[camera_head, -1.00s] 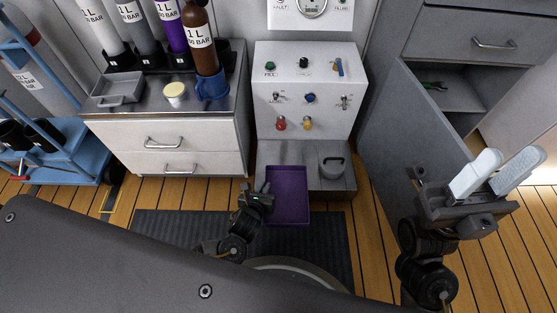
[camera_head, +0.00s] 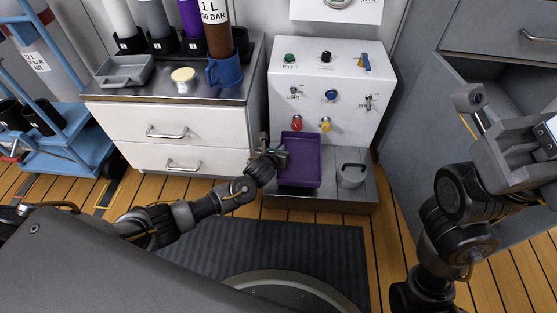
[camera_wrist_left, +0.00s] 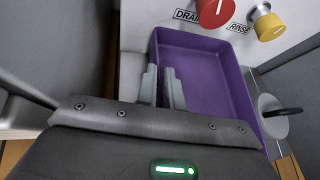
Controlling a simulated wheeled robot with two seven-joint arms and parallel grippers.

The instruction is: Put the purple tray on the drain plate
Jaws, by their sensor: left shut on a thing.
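The purple tray (camera_head: 301,160) is at the front of the white fill panel (camera_head: 331,92), above the left part of the grey metal drain plate (camera_head: 330,196). My left gripper (camera_head: 279,157) is shut on the tray's left wall. In the left wrist view the fingers (camera_wrist_left: 163,88) clasp that wall, and the empty inside of the tray (camera_wrist_left: 205,75) shows. I cannot tell whether the tray touches the plate. My right gripper (camera_head: 540,150) is at the right edge, apart from the tray; its fingers are partly cut off by the frame.
A grey pot with a handle (camera_head: 351,176) stands on the plate right of the tray. Red (camera_head: 297,123) and yellow (camera_head: 326,124) knobs stick out just above the tray. A drawer cabinet (camera_head: 170,133) stands left, and an open grey cabinet door (camera_head: 412,140) stands right.

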